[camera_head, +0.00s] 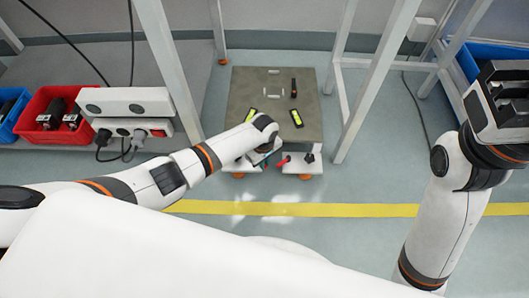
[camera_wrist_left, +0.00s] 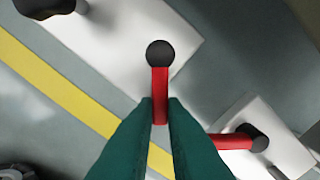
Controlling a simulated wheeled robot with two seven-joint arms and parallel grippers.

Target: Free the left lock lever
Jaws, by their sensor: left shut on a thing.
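In the left wrist view, a red lever (camera_wrist_left: 160,93) with a round black knob sits between the green fingers of my left gripper (camera_wrist_left: 160,108). The fingers are shut on its red shaft. A second red lever (camera_wrist_left: 236,142) with a black knob lies to the right, apart from the fingers. In the head view, my left gripper (camera_head: 262,158) reaches the near left edge of the grey-topped cart (camera_head: 262,92). The held lever is hidden there, and the other lever (camera_head: 285,161) shows just to the right. My right gripper (camera_head: 505,95) is at the far right, its opening unclear.
White metal posts (camera_head: 372,80) flank the cart. A red bin (camera_head: 55,112) and a white socket box (camera_head: 125,102) stand at left. A blue bin (camera_head: 490,52) is behind my right arm. Floor with a yellow stripe (camera_head: 370,210) lies clear in front of the cart.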

